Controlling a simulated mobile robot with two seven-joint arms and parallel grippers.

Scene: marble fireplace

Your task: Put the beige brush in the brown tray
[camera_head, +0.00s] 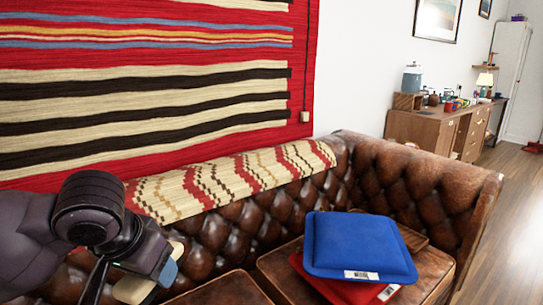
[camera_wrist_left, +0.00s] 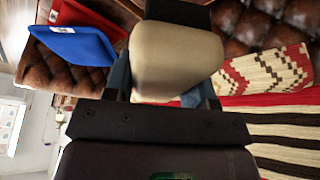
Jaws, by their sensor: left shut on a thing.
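My left gripper (camera_head: 152,276) is at the lower left of the head view, in front of the sofa back. It is shut on the beige brush (camera_head: 130,290), which is partly hidden by the fingers. In the left wrist view the brush (camera_wrist_left: 176,55) is a large rounded beige block between the fingers of the gripper (camera_wrist_left: 163,92). A flat brown piece (camera_head: 412,238) shows behind the blue cushion on the sofa seat; it may be the brown tray, but most of it is hidden. My right gripper is not in view.
A blue cushion (camera_head: 358,245) lies on a red one (camera_head: 345,290) on the brown leather sofa (camera_head: 385,180). A patterned throw (camera_head: 235,180) drapes over the sofa back. A wooden desk (camera_head: 440,130) with several items stands far right. Floor (camera_head: 510,230) right of the sofa is clear.

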